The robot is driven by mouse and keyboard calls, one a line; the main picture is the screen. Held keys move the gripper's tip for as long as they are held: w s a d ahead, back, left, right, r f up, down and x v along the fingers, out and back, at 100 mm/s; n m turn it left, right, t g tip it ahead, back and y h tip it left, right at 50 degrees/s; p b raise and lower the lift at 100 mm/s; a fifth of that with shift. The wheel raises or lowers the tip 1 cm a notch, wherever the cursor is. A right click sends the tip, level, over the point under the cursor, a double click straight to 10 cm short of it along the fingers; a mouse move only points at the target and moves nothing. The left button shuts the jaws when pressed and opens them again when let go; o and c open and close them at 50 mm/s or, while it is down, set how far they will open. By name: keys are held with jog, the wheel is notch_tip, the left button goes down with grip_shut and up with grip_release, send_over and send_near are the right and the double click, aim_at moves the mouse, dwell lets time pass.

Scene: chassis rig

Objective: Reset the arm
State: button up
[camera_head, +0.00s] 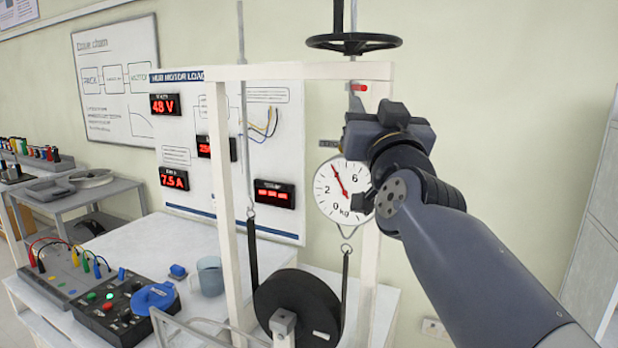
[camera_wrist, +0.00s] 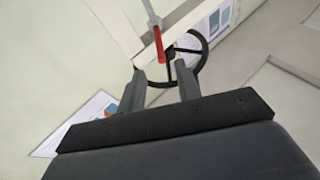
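My gripper (camera_wrist: 161,69) shows in the wrist view with its two grey fingers spread apart and nothing between them. In the head view my arm reaches up from the lower right, and its dark wrist end is in front of the rig's right post. The black handwheel (camera_head: 353,43) is above and left of the wrist in the head view. It also shows beyond the fingertips in the wrist view (camera_wrist: 205,62). A red part (camera_wrist: 159,45) on a rod appears beyond the fingers.
A white frame (camera_head: 222,180) holds a dial scale (camera_head: 337,190), partly hidden by my wrist, and a black wheel (camera_head: 296,308). Left are a display board (camera_head: 167,130), a blue cup (camera_head: 210,277) and a control box (camera_head: 115,315). A grey cabinet (camera_head: 596,230) stands right. Bare wall separates it from the arm.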

aim_at(362, 88)
jog(key=p+x, duration=0.1)
jog(key=x, duration=0.7)
jog(key=shift+w, duration=0.2)
